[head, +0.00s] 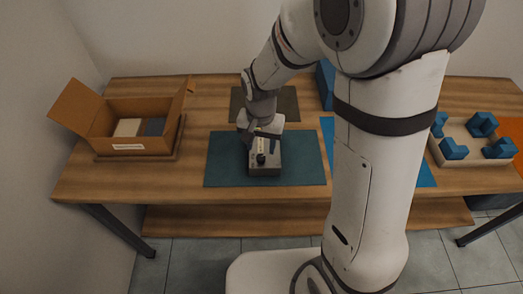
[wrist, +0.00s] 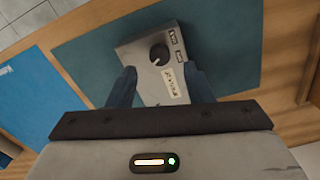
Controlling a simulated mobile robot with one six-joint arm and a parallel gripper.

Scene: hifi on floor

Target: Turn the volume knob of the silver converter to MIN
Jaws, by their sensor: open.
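The silver converter (head: 265,169) is a small grey box on the teal mat (head: 222,170) in the middle of the table. In the wrist view the converter (wrist: 136,47) shows its top face with a round black knob (wrist: 160,54), small labels and a larger pale label strip (wrist: 174,83). A light pointer mark is on the knob; I cannot read the markings. My gripper (wrist: 160,84) is open over the converter, its two blue fingers apart on either side of the label strip. The knob lies beyond the fingertips, not between them. In the head view my gripper (head: 262,140) partly covers the converter.
An open cardboard box (head: 136,141) stands on the table's left side. A pale tray (head: 470,157) with several blue blocks is at the right. A dark mat (head: 286,101) lies behind, and a blue sheet (head: 425,176) is partly hidden by my arm. The teal mat around the converter is clear.

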